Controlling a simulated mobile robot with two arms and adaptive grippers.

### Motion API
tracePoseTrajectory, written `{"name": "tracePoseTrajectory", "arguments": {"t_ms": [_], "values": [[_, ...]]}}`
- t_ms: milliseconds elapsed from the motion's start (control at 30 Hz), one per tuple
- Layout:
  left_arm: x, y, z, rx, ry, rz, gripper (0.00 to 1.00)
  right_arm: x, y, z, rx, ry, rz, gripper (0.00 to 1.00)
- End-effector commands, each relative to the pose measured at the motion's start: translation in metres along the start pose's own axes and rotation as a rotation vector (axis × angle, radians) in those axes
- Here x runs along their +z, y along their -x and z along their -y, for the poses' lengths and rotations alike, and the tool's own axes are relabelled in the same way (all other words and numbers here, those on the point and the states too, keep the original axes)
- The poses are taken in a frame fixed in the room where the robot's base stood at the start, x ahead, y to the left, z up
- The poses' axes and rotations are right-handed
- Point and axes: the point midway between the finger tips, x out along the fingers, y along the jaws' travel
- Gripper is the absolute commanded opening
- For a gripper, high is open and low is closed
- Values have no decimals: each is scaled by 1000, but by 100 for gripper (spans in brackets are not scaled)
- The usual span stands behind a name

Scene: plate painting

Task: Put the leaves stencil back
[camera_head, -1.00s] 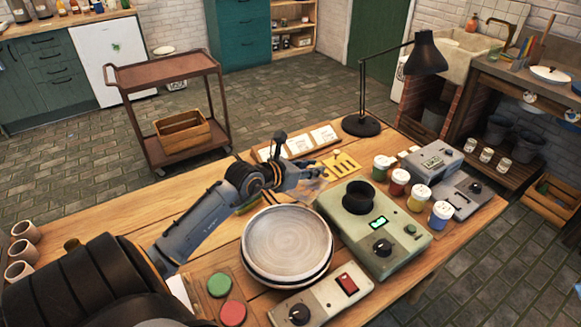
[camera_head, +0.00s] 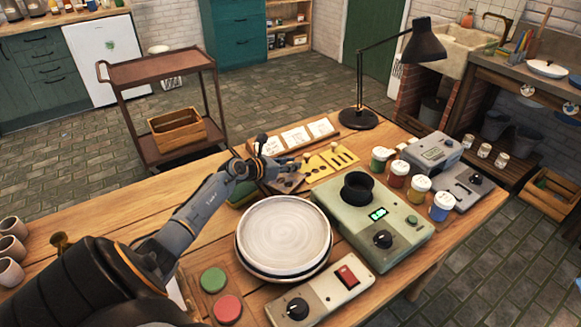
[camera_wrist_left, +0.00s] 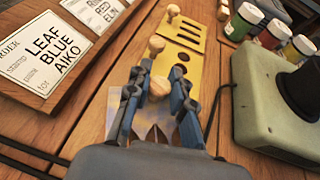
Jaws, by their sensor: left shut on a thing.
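My left gripper (camera_head: 287,164) is shut on the wooden knob of the leaves stencil. In the left wrist view the knob (camera_wrist_left: 160,88) sits between the fingertips (camera_wrist_left: 158,84). The leaves stencil (camera_wrist_left: 152,132) is a thin grey plate with pointed cutouts, partly hidden by my fingers. In the head view it (camera_head: 288,183) is low over the table, left of the yellow stencils; I cannot tell whether it touches the wood. A yellow stencil with round holes (camera_head: 316,169) and one with slots (camera_head: 345,156) lie in line beyond it. My right gripper is not in view.
A wooden holder with order cards (camera_head: 296,139) stands behind the stencils. A green machine (camera_head: 345,222) and paint jars (camera_head: 400,174) are to the right. A turntable with a pale plate (camera_head: 284,236) is in front. A black lamp (camera_head: 359,119) stands at the back.

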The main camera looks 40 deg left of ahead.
Motion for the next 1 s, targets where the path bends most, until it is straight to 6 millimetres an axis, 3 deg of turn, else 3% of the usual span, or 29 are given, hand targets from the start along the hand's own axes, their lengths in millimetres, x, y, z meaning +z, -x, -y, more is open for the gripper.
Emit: {"name": "tracePoseTrajectory", "arguments": {"t_ms": [600, 633, 700, 1000], "values": [[-13, -5, 0, 0, -1, 1, 0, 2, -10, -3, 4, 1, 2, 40], [-11, -5, 0, 0, -1, 1, 28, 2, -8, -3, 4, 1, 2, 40], [-11, -5, 0, 0, -1, 1, 42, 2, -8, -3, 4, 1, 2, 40], [-10, -4, 0, 0, -1, 1, 45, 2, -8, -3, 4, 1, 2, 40]]}}
